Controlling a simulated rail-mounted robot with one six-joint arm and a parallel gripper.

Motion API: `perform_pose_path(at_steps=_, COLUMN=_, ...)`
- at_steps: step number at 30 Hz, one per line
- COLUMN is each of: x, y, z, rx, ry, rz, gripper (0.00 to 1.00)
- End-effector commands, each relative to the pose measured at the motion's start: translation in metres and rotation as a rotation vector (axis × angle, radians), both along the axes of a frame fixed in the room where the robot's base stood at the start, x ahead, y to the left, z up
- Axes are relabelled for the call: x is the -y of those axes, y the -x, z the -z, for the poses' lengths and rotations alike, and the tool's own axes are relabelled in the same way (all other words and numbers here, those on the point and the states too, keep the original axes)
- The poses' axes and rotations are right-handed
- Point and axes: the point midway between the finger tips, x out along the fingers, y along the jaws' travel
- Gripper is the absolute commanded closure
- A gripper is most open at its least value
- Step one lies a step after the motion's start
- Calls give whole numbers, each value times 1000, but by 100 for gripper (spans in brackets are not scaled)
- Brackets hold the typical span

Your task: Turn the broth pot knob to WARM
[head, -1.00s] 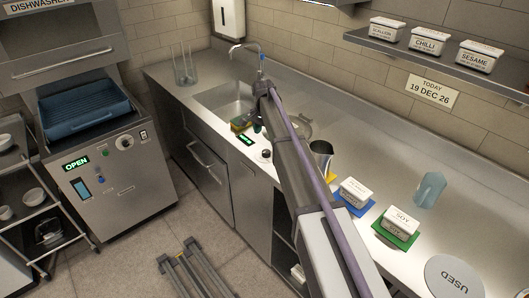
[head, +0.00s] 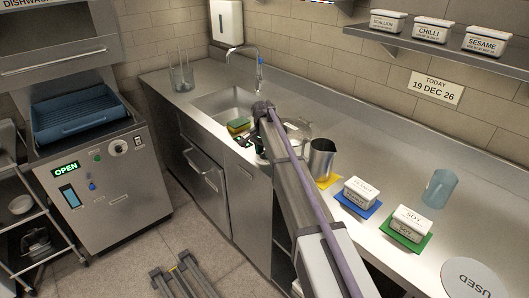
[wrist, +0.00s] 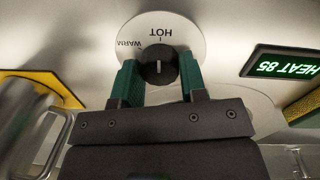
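The broth pot knob (wrist: 159,67) is round and black, on a pale dial (wrist: 200,30) marked HOT and WARM, seen upside down in the wrist view. Its white pointer line is in line with the HOT tick. The two green fingers of my gripper (wrist: 159,76) stand on either side of the knob, at its edges. I see no clear gap, but whether they press on it I cannot tell. In the head view my gripper (head: 262,150) is down at the counter's front, hiding the knob.
A yellow-green sponge (head: 238,126) lies by the sink (head: 222,103), close to my gripper. A metal jug (head: 320,158) stands on a yellow mat to the right. Tubs on blue (head: 358,207) and green (head: 406,242) mats stand further right.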

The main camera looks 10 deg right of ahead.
Motion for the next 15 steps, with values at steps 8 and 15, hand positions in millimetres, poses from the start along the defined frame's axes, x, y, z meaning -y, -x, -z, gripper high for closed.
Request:
perform_pose_path(at_steps=8, x=0, y=0, z=0, rx=0, ry=0, rz=0, gripper=85)
perform_pose_path(at_steps=15, x=0, y=0, z=0, rx=0, ry=0, rz=-24, gripper=85)
